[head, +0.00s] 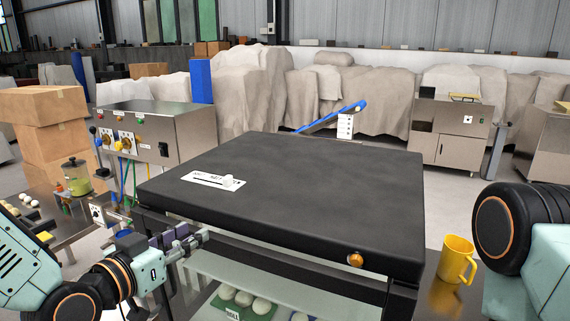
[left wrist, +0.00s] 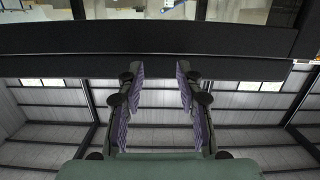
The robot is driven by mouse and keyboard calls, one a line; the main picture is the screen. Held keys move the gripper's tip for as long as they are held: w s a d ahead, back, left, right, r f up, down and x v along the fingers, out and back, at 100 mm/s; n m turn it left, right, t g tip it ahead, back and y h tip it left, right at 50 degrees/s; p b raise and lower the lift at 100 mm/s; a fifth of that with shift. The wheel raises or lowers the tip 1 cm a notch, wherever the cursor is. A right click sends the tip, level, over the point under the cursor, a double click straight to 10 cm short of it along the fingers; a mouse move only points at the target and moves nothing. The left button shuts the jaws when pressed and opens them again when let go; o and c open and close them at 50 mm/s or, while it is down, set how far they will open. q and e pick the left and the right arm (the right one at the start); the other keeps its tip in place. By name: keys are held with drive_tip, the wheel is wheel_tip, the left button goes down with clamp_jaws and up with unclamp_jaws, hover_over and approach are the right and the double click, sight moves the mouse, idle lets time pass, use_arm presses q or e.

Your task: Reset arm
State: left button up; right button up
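My left arm comes in from the left, and its left gripper (head: 192,243) is beside the left front edge of the black-topped machine (head: 300,185). In the left wrist view, the same gripper (left wrist: 158,84) has its two purple-padded fingers apart with nothing between them. A dark edge of a machine (left wrist: 150,40) crosses that view beyond the fingertips. Only part of my right arm shows at the right edge of the head view; its gripper is out of view.
Dough balls on a green board (head: 245,303) lie below the black top. A yellow mug (head: 456,260) stands right of the machine, near my right arm. A steel control box (head: 160,130) and a jar (head: 76,176) are at the left. Covered machines line the back.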

use_arm(q)
drive_tip(key=s+d+f+n+g+y, duration=0.1)
drive_tip(key=s+f+g, duration=0.2)
drive_tip(key=f, duration=0.5)
drive_tip(key=s+f+g+y, duration=0.1)
drive_tip(key=s+f+g, duration=0.15)
drive_tip(key=f, duration=0.45)
drive_tip(key=s+a+f+n+g+y, duration=0.1)
drive_tip(key=s+f+g, duration=0.2)
drive_tip(key=s+f, duration=0.5)
drive_tip(key=s+f+n+g+y, duration=0.1)
drive_tip(key=s+f+g, duration=0.35)
drive_tip(key=s, duration=0.65)
drive_tip(key=s+a+f+n+g+y, duration=0.1)
drive_tip(key=s+f+g+y, duration=0.15)
drive_tip(key=s+f, duration=0.55)
wheel_tip(320, 180, down, 16)
drive_tip(key=b, duration=1.8)
drive_tip(key=shift+s+f+h+b, duration=0.25)
drive_tip(key=shift+s+h+b, duration=0.1)
drive_tip(key=shift+h, duration=0.1)
